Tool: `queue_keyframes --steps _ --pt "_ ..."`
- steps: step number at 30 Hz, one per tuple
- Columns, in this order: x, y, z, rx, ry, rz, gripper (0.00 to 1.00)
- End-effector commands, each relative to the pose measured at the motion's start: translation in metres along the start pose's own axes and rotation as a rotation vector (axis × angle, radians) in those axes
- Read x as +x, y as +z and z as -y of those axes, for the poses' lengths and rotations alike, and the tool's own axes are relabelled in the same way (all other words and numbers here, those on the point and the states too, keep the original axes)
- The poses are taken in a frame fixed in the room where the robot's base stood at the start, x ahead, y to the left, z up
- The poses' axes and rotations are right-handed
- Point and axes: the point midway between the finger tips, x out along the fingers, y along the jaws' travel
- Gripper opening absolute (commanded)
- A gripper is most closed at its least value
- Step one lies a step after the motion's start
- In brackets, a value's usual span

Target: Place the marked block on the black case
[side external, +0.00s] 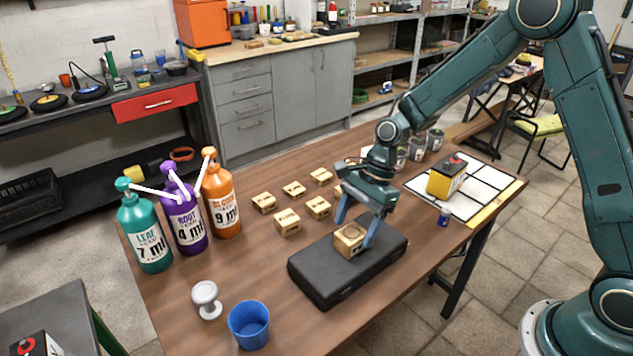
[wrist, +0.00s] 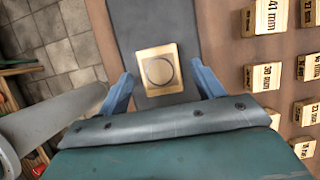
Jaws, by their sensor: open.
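The marked block (side external: 350,240) is a small light-wood cube with a dark circle on its top face. It sits on the black case (side external: 317,278), a flat dark box lying on the wooden table, toward the case's far end. My gripper (side external: 354,234) points down over the block with its blue fingers open, one on each side of it. In the wrist view the block (wrist: 158,72) lies between the two fingertips (wrist: 161,72), with a visible gap on both sides. The case (wrist: 150,20) shows as a dark strip beneath it.
Several wooden blocks with printed labels (side external: 287,222) stand behind the case. Green, purple and orange pump bottles (side external: 187,217) stand at left, a blue cup (side external: 248,325) and white stand (side external: 206,300) in front. A yellow-black box (side external: 447,178) rests on a white grid board (side external: 490,180) at right.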

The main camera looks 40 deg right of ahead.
Motion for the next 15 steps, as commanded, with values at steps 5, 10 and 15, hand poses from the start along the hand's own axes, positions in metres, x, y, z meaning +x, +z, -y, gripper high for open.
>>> queue_keyframes --steps 5,10,15 --pt "-0.03 0.0 0.001 0.0 -0.005 0.0 0.67" --pt "-0.058 0.0 0.001 0.0 -0.005 0.0 0.67" --pt "-0.08 0.0 0.001 -0.001 -0.005 0.0 0.67"
